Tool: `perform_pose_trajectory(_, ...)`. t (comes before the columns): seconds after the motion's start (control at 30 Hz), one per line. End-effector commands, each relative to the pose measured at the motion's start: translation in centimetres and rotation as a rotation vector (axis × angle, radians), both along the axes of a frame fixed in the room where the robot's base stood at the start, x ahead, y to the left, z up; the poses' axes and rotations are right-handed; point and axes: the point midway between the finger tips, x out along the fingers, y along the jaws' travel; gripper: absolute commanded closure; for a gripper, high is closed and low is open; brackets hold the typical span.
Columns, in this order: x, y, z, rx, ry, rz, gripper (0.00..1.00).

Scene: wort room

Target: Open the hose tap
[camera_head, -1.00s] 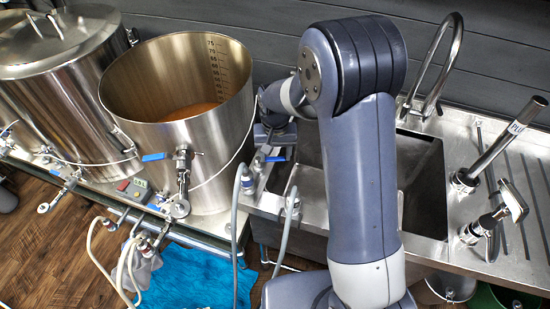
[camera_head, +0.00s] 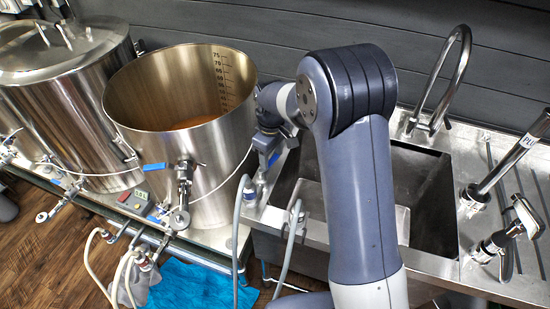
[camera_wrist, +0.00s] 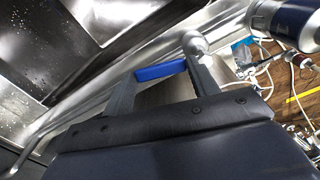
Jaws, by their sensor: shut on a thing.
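The hose tap (camera_head: 262,176) is a metal valve at the sink's left front edge, with a grey hose (camera_head: 238,225) hanging nearby. Its short blue lever (camera_head: 273,158) shows just below my gripper (camera_head: 268,146) in the head view. In the wrist view the blue lever (camera_wrist: 160,72) lies crosswise between the two fingers of my gripper (camera_wrist: 158,72), which is shut on it. A rounded metal piece (camera_wrist: 195,43) shows at the right fingertip. My gripper hides part of the tap in the head view.
A steel kettle (camera_head: 140,100) with its own blue-handled valve (camera_head: 155,167) stands close left of my gripper. The sink basin (camera_head: 425,190) is right, partly behind my arm. A tall faucet (camera_head: 462,65) and upright fittings (camera_head: 500,165) stand farther right.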

Motion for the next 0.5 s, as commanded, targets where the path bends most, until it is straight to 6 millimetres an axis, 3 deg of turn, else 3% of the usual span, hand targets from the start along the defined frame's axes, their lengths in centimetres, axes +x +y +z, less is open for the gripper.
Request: perform_pose_trajectory(0.5, 0.7, 1.19, 0.12, 0.001, -0.004, 0.255, 0.85)
